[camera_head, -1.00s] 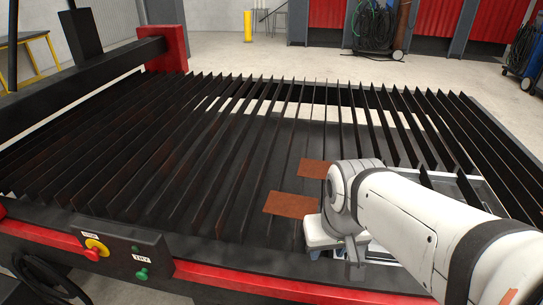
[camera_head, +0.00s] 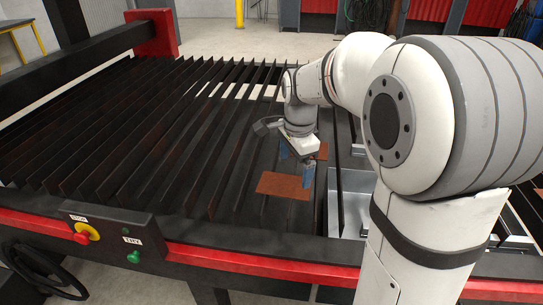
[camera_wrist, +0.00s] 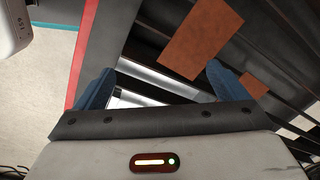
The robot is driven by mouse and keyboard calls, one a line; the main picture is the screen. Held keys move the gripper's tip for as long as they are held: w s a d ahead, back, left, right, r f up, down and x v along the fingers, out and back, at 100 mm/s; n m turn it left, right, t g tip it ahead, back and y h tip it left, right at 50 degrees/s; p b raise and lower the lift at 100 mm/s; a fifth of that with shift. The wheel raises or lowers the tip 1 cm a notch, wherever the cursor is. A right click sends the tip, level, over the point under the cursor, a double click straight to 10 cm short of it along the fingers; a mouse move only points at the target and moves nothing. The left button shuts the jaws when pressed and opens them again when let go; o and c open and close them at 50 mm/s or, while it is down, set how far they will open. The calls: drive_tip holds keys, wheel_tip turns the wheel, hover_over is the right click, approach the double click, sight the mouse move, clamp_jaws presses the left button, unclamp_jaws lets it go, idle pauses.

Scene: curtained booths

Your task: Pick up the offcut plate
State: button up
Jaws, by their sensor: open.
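Two flat rust-brown plates lie on the dark bed between the slats; I cannot tell which is the offcut plate. The larger-looking near plate (camera_head: 280,186) also shows in the wrist view (camera_wrist: 200,42), ahead of the fingers. The farther plate (camera_head: 322,150) is partly hidden behind my gripper and shows as a small piece in the wrist view (camera_wrist: 253,85), beside the right finger. My gripper (camera_head: 296,164) is open and empty, its blue fingers apart, above the bed close to both plates. The wrist view shows the gap between its fingers (camera_wrist: 160,86) over a pale metal edge.
Upright dark slats (camera_head: 150,140) fill the bed left of the plates. A shiny metal tray (camera_head: 347,210) sits right of the plates, partly hidden by my arm. The table's red front rail (camera_head: 260,264) carries a control box (camera_head: 112,236) with red and green buttons.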

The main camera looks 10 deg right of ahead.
sight(285, 185)
drive_tip(key=shift+o, duration=0.7)
drive_tip(key=w+f+m+b, duration=0.1)
drive_tip(key=w+f+m, duration=0.4)
drive_tip(key=w+m, duration=0.2)
drive_tip(key=shift+w+f+g, duration=0.25)
drive_tip(key=shift+w+g, duration=0.15)
drive_tip(key=shift+w, duration=0.6)
drive_tip(key=shift+m, duration=0.3)
wheel_tip(285, 185, down, 8)
drive_tip(key=shift+a+r, duration=0.15)
drive_tip(key=shift+r, duration=0.05)
drive_tip(key=shift+c, duration=0.2)
drive_tip(key=c, duration=1)
